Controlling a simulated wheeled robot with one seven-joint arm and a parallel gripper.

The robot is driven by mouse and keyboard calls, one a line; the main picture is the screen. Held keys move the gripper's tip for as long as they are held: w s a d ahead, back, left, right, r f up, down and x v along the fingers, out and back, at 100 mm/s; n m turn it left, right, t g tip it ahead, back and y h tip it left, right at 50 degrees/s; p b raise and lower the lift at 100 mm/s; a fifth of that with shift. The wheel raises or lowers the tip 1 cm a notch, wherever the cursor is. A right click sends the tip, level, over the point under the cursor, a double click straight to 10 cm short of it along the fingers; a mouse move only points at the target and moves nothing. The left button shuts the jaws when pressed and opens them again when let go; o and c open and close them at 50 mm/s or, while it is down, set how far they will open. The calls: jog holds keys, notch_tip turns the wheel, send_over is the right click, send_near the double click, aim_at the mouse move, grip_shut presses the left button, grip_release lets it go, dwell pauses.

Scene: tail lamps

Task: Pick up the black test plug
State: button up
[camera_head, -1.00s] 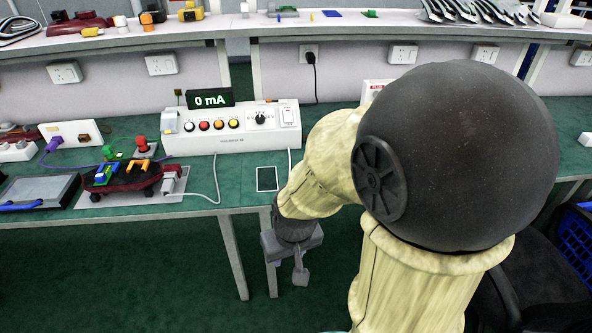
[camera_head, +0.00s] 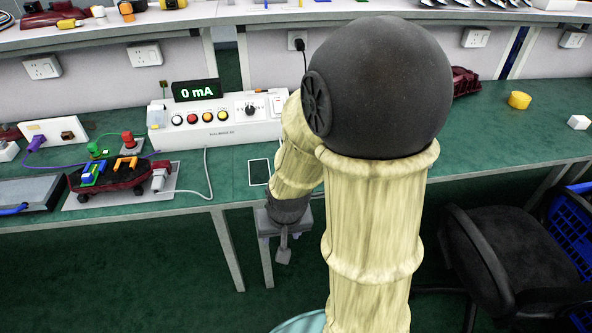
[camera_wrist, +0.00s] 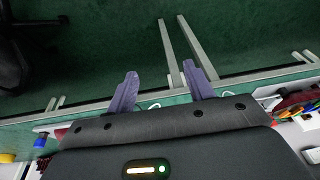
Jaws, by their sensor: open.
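A white tester (camera_head: 215,122) with coloured buttons and a "0 mA" display (camera_head: 196,90) stands on the green bench. Its pale cable curves to a light connector (camera_head: 160,175) at the right end of a red tail lamp (camera_head: 108,182). I cannot clearly make out a black test plug there. A black plug (camera_head: 299,45) with a black cord sits in a wall socket behind. My gripper (camera_head: 284,256) hangs in front of the bench edge, pointing down, apart from these things. In the wrist view, its two purple fingers (camera_wrist: 162,86) are spread with nothing between them.
A white-framed dark tablet (camera_head: 259,172) lies near the bench edge above my gripper. A metal tray (camera_head: 38,195) lies at left. A black chair (camera_head: 515,250) and blue crate (camera_head: 570,245) stand at right. The bench right of my arm is mostly clear.

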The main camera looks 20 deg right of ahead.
jog(key=w+d+f+m+t+y+p, duration=0.2)
jog(key=w+d+f+m+t+p, duration=0.3)
jog(key=f+m, duration=0.7)
jog(key=w+d+r+m+t+h+p, duration=0.2)
jog(key=d+r+m, duration=0.2)
jog(key=m, duration=0.7)
jog(key=w+d+r+m+t+h+p, duration=0.2)
jog(key=d+r+m+t, duration=0.1)
jog(key=m, duration=0.9)
jog(key=shift+d+r+m+h+p, duration=0.3)
jog(key=shift+d+r, duration=0.05)
jog(key=shift+d, duration=0.3)
